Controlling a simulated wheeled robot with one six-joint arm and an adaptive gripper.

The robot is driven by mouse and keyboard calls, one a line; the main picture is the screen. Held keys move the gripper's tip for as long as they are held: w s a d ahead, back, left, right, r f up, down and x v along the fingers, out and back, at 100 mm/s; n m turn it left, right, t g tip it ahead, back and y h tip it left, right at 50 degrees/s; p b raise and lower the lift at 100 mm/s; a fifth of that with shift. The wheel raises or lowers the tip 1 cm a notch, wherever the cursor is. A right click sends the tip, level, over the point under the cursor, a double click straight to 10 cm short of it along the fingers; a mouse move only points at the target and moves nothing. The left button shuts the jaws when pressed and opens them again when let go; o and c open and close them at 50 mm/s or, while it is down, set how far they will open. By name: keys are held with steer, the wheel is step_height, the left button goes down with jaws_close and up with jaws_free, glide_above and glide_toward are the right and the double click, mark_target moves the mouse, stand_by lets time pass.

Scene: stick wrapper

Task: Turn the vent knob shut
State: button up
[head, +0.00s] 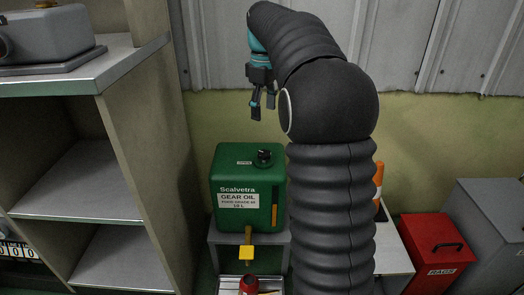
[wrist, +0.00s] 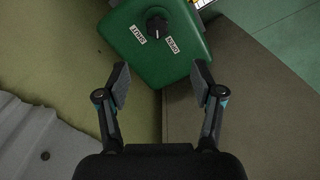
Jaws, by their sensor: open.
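The green gear oil container (head: 230,200) stands on a grey stand below my gripper. Its black vent knob (head: 264,157) is on the top, toward the right. In the wrist view the knob (wrist: 157,24) sits near the top edge, with a white SHUT label (wrist: 138,34) at its lower left and an OPEN label (wrist: 172,45) at its lower right. My gripper (head: 263,107) is open and empty, above the container and apart from the knob. Its fingers (wrist: 160,82) are spread wide in the wrist view.
A yellow tap (head: 247,252) is on the container's front, above a tray with a red object (head: 249,285). A shelf unit (head: 135,130) stands close on the left. A corrugated wall (head: 215,45) is behind. A red box (head: 435,255) and an orange cone (head: 379,185) stand right.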

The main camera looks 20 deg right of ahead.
mark_target(264, 152)
steer(key=f+b, duration=0.1)
steer(key=f, duration=0.3)
steer(key=f+b, duration=0.1)
steer(key=f, duration=0.4)
steer(key=f+b, duration=0.1)
steer(key=f, duration=0.4)
steer(key=shift+w+d+f, duration=0.1)
steer(key=shift+w+d, duration=0.1)
steer(key=shift+w, duration=0.05)
steer(key=c, duration=1.1)
